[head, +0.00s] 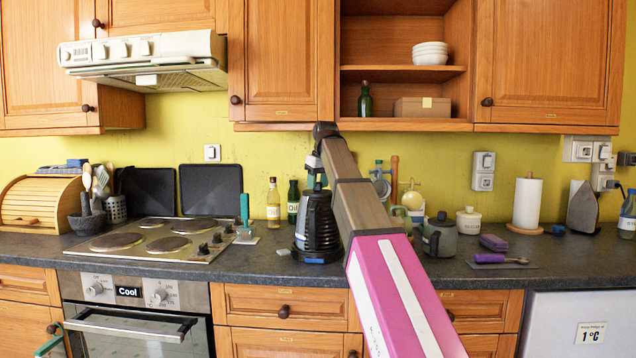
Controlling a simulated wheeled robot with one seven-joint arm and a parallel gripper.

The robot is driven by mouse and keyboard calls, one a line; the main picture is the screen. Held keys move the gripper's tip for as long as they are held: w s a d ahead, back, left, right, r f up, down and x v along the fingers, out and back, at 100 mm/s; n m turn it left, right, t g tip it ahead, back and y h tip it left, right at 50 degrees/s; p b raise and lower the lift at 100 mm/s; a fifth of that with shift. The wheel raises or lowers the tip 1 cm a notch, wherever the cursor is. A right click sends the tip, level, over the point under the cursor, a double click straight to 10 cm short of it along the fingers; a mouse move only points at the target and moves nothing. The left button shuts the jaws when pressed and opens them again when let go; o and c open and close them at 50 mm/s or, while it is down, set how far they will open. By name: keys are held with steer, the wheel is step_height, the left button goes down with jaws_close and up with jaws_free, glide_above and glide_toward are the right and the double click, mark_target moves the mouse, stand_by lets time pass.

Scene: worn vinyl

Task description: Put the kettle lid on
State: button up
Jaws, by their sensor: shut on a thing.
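The black kettle (317,232) stands on the dark counter, left of my pink and brown arm, which hides part of its right side. My gripper (316,180) points down right over the kettle's top, small in the head view. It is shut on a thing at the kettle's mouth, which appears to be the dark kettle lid. The fingers and lid are too small to make out clearly, and I cannot tell whether the lid touches the rim.
A hob (150,240) is at the left. A dark oil bottle (293,202) and a pale bottle (273,204) stand behind and left of the kettle. A grey-green pot (440,240) and white jar (469,221) are to the right. Wall cupboards (281,60) hang above.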

stand_by(0.3)
steer(key=o, duration=1)
steer(key=shift+v, duration=2.3)
steer(key=shift+r, duration=0.1)
